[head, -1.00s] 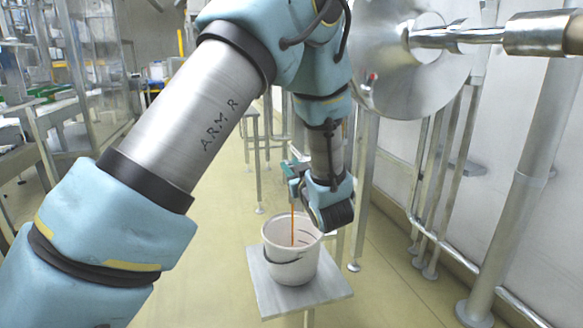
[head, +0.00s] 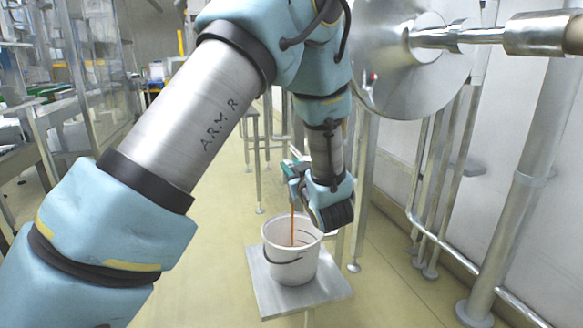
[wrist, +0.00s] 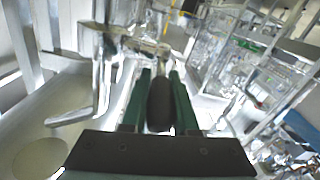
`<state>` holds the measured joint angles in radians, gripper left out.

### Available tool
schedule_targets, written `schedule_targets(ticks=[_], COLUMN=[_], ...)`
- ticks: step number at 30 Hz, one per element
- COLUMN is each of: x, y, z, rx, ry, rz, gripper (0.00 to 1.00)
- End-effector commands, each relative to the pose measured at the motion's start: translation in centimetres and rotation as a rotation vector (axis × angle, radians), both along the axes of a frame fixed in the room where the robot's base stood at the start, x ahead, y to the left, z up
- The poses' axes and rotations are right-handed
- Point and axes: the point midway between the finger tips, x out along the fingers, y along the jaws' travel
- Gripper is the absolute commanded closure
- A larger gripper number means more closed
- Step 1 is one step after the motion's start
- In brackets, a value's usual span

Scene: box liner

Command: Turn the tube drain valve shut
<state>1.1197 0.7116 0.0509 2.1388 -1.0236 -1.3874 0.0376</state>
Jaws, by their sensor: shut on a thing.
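My gripper (head: 291,170) is in front of the metal stand, above the bucket. In the wrist view its two green fingers (wrist: 161,85) are shut on the dark valve handle (wrist: 160,104), one on each side. Shiny metal pipework (wrist: 125,42) of the drain shows just beyond the fingertips. A thin orange-brown stream (head: 292,222) falls from below the gripper into the white bucket (head: 289,270). The valve body is mostly hidden by my gripper in the head view, so the handle's angle is hard to tell there.
The bucket stands on a small grey platform (head: 330,291). A large steel disc (head: 395,85) with a shaft (head: 460,37) is at upper right. Metal posts and a low rail (head: 450,251) run along the right wall. The floor left of the platform is clear.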

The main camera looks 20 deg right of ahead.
Motion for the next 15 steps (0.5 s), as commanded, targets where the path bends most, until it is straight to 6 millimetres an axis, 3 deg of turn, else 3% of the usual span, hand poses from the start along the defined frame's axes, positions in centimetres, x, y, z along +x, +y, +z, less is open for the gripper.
schedule_targets(ticks=[15], x=[-0.2], y=[0.0], z=[-1.5], rx=[-0.013], ry=[-0.111], rz=[-0.001], gripper=[1.0])
